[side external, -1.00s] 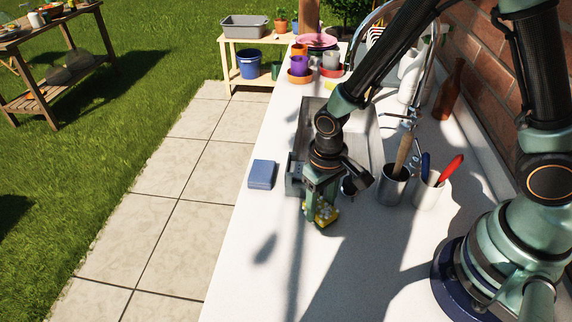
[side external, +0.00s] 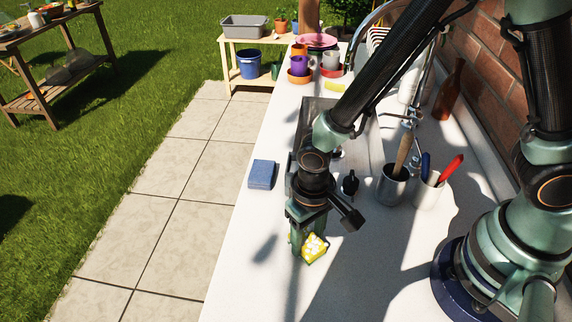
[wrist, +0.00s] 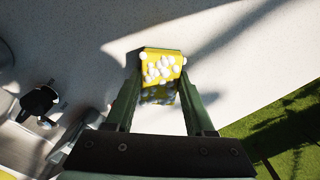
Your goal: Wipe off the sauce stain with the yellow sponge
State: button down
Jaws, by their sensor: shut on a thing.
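The yellow sponge (side external: 315,248), dotted with white suds-like blobs, is held between the fingers of my gripper (side external: 303,236) over the white counter (side external: 340,285). The wrist view shows the sponge (wrist: 160,66) gripped between both fingertips (wrist: 158,88), its far end sticking out past them. I cannot tell whether the sponge touches the counter. I see no sauce stain in either view; it may be hidden under the sponge or my arm. A dark patch (side external: 265,248) to the left of the sponge looks like a shadow.
A blue block (side external: 262,174) lies near the counter's left edge. The sink (side external: 366,150) is behind my gripper. Stacked dishes (side external: 300,68) are at the far end. The front of the counter is clear.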

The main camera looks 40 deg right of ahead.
notch_tip(320, 180, up, 8)
jog(key=shift+r, duration=0.15)
dwell(0.4)
jog(key=shift+d, duration=0.1)
jog(key=w+d+r, duration=0.3)
jog(key=d+r, duration=0.1)
jog(key=d, duration=0.5)
jog(key=w+d+r, duration=0.3)
jog(key=d+r, duration=0.2)
jog(key=d, duration=0.5)
jog(key=shift+w+r, duration=0.15)
jog(key=shift+w, duration=0.2)
jog(key=shift+a, duration=0.1)
